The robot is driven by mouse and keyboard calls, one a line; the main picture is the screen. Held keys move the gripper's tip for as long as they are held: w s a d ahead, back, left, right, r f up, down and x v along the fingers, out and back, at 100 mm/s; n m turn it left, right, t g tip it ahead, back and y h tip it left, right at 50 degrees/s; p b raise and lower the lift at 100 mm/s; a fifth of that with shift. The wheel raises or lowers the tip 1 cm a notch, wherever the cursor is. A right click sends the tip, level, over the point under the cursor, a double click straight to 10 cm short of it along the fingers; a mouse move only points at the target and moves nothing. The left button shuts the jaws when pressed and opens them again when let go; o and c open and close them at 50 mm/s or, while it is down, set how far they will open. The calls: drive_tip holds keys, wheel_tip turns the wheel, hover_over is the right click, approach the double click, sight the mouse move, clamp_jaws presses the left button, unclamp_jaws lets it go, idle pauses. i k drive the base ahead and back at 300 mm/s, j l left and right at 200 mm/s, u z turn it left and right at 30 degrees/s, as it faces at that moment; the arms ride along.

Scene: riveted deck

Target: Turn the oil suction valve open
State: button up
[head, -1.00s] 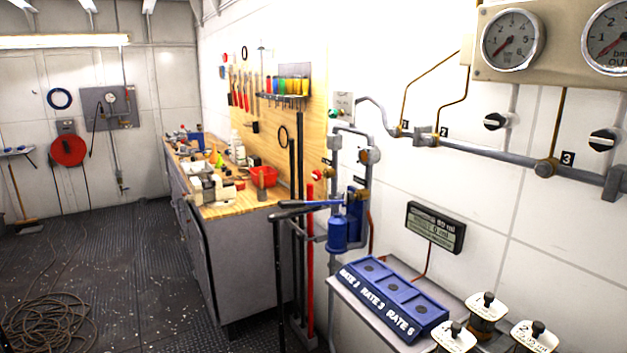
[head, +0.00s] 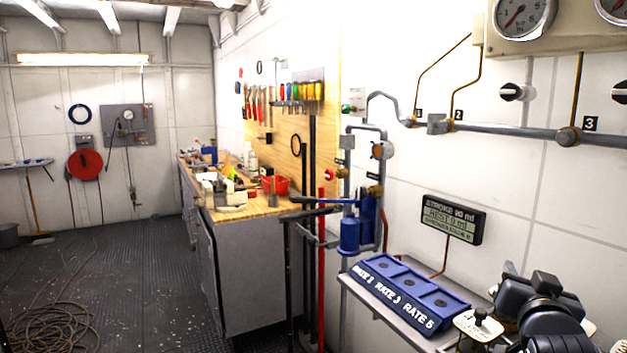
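No valve carries a label I can read as oil suction. A blue hand pump (head: 350,235) with pipes stands at the wall, centre right. A red-and-white knob (head: 331,174) sits at its left pipe, and a round pale fitting (head: 382,150) at its upper right. A green knob (head: 346,108) is above. A black-and-white knob (head: 515,92) is on the wall further right, with another (head: 620,91) at the right edge.
A blue RATE block (head: 410,290) lies on a grey stand below a small display (head: 452,220). A workbench (head: 255,270) with tools and a red tray (head: 276,185) runs along the wall. Coiled rope (head: 50,325) lies on the floor at left; the floor between is mostly clear.

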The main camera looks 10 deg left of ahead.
sight(329, 175)
drive_tip(key=i+j+u, duration=0.1)
drive_tip(key=u, duration=0.35)
drive_tip(key=i+j+u, duration=0.1)
drive_tip(key=u, duration=0.35)
drive_tip(key=i+u, duration=0.1)
drive_tip(key=u, duration=0.35)
drive_tip(key=i, duration=2.2)
drive_tip(key=i+j+z, duration=0.1)
drive_tip(key=i, duration=1.05)
drive_tip(key=z, duration=0.4)
drive_tip(key=i+z, duration=0.1)
drive_tip(key=z, duration=0.35)
drive_tip(key=j+z, duration=0.1)
drive_tip(key=z, duration=0.3)
drive_tip(key=i+z, duration=0.1)
drive_tip(key=z, duration=1.25)
